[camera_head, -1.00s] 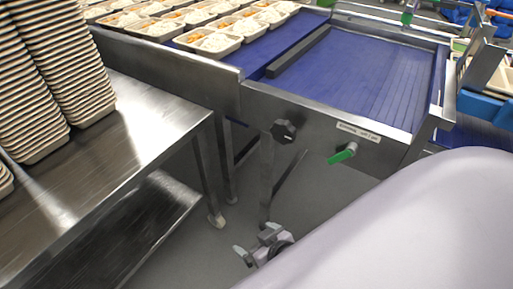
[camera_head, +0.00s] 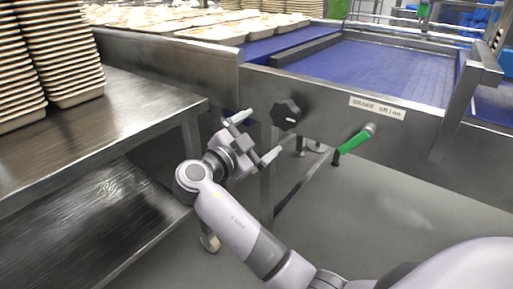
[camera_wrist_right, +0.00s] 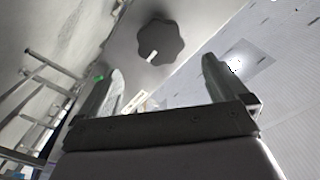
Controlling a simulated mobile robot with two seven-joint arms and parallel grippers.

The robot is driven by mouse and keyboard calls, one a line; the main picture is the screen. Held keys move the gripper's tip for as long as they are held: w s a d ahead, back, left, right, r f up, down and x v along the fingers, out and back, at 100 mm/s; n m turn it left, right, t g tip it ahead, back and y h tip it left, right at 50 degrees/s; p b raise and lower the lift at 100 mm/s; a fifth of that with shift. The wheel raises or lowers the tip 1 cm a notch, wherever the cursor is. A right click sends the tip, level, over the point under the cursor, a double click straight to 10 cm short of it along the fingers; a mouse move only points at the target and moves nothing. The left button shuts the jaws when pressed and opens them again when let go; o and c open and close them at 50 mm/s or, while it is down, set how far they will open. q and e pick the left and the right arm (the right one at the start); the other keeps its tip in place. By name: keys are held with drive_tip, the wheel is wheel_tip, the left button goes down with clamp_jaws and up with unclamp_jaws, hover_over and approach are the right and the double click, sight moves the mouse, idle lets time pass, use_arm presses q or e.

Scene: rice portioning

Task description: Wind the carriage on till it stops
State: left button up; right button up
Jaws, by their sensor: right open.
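A black lobed knob (camera_head: 286,114) with a white mark sits on the steel side panel (camera_head: 330,112) of the conveyor. It also shows in the right wrist view (camera_wrist_right: 160,42), ahead of the fingers. My right gripper (camera_head: 256,137) is open and empty, just left of the knob and slightly below it, its fingers pointing toward the panel. It appears apart from the knob. A green-handled lever (camera_head: 356,139) sticks out of the panel to the right, below a white label (camera_head: 377,107). I cannot tell which part is the carriage. My left gripper is not in view.
A steel table (camera_head: 110,110) with stacked trays (camera_head: 68,60) stands at the left, close to my right arm. Filled trays (camera_head: 212,33) sit on the conveyor behind. The blue belt (camera_head: 375,72) at the right is bare.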

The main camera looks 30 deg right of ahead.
sight(283, 117)
drive_tip(key=p+x, duration=0.2)
drive_tip(key=x, duration=0.4)
drive_tip(key=shift+d+r+p, duration=0.2)
drive_tip(key=shift+d+p, duration=0.1)
drive_tip(key=shift+p, duration=0.1)
drive_tip(key=b+x, duration=0.3)
drive_tip(key=shift+w+d+f, duration=0.1)
drive_tip(key=shift+d+f, duration=0.05)
drive_tip(key=shift+f, duration=0.2)
drive_tip(key=shift+w+d+r, duration=0.2)
drive_tip(key=shift+d, duration=0.2)
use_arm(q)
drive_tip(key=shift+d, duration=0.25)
use_arm(e)
drive_tip(key=shift+c, duration=0.3)
